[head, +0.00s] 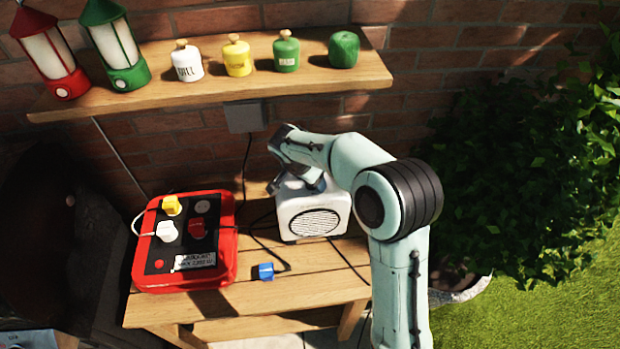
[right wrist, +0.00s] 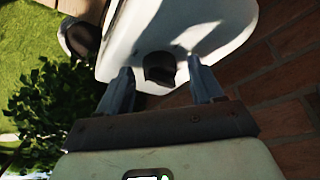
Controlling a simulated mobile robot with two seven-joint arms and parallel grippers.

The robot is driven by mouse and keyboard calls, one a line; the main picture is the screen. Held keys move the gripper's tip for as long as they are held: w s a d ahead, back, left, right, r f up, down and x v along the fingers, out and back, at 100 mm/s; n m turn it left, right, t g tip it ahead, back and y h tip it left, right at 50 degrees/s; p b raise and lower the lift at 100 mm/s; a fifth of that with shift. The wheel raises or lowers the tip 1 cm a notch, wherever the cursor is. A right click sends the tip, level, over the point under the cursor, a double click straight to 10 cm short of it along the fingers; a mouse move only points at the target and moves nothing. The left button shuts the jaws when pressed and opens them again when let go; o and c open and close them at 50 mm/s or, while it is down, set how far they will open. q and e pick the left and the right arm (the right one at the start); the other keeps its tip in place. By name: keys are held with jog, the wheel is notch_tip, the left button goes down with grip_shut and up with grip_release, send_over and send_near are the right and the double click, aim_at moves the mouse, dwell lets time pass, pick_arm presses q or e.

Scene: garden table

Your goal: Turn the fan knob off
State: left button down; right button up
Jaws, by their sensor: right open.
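The fan (head: 314,214) is a white box with a round dark grille on its front, standing at the back of the wooden table. In the right wrist view its white casing (right wrist: 220,40) fills the upper middle. A black knob (right wrist: 159,69) juts from that casing. My right gripper (head: 300,184) is at the fan's upper back, partly hidden by its own arm. In the right wrist view its two fingers (right wrist: 163,86) are spread, one on each side of the knob, with gaps visible. Whether they touch it I cannot tell. My left gripper is not in view.
A red power box (head: 225,265) with several coloured plugs stands left of the fan. A blue plug (head: 266,271) and black cables lie on the table (head: 310,290). A shelf (head: 215,85) with lanterns and jars hangs above. A leafy bush (head: 520,170) is at the right.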

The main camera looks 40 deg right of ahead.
jog(key=c, duration=1)
jog(key=shift+c, duration=0.2)
